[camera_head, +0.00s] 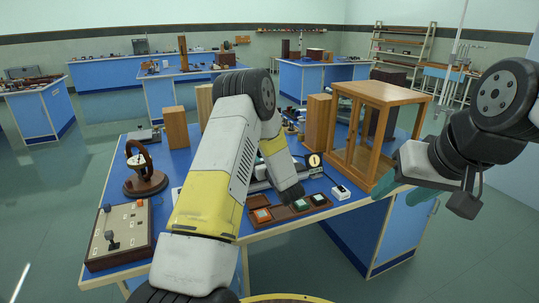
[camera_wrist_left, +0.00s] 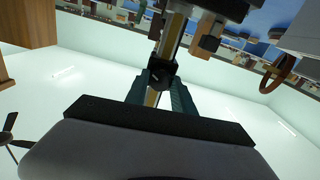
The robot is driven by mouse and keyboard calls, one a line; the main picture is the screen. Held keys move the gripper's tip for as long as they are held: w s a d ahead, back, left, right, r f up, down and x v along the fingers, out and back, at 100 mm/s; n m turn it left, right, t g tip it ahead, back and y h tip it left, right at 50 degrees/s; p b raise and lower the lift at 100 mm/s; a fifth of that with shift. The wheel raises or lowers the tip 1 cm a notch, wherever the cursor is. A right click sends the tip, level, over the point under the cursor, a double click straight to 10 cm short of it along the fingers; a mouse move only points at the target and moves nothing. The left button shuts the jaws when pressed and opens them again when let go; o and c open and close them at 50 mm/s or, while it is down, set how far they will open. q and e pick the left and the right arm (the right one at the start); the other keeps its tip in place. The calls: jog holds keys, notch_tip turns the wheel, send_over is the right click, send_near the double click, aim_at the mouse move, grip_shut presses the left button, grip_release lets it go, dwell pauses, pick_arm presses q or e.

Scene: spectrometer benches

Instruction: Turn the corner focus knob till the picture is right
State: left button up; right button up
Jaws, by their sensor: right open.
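In the left wrist view, a black knob-like part (camera_wrist_left: 162,73) sits on a yellow-edged bar. The teal fingers of my left gripper (camera_wrist_left: 160,92) lie on either side of it. I cannot tell whether they touch it or whether it is the focus knob. In the head view my left arm covers the middle of the bench, and its fingertips are hidden. My right gripper (camera_head: 405,186) is open and empty, right of the wooden frame case and beyond the bench edge. No picture to be focused can be made out.
The blue bench (camera_head: 185,165) carries a control box (camera_head: 121,232), a round instrument on a wooden base (camera_head: 146,183), a tray of coloured pieces (camera_head: 288,211), a dial gauge (camera_head: 315,162) and a wooden frame case (camera_head: 371,98). Wooden blocks stand behind. Floor right of the bench is clear.

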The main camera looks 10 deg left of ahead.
pick_arm(q)
grip_shut()
jog(key=shift+m, duration=1.5)
jog(key=o, duration=0.7)
grip_release()
jog(key=shift+d, duration=0.1)
jog(key=v, duration=0.7)
jog(key=shift+s+d, duration=0.2)
jog(key=shift+s, duration=0.1)
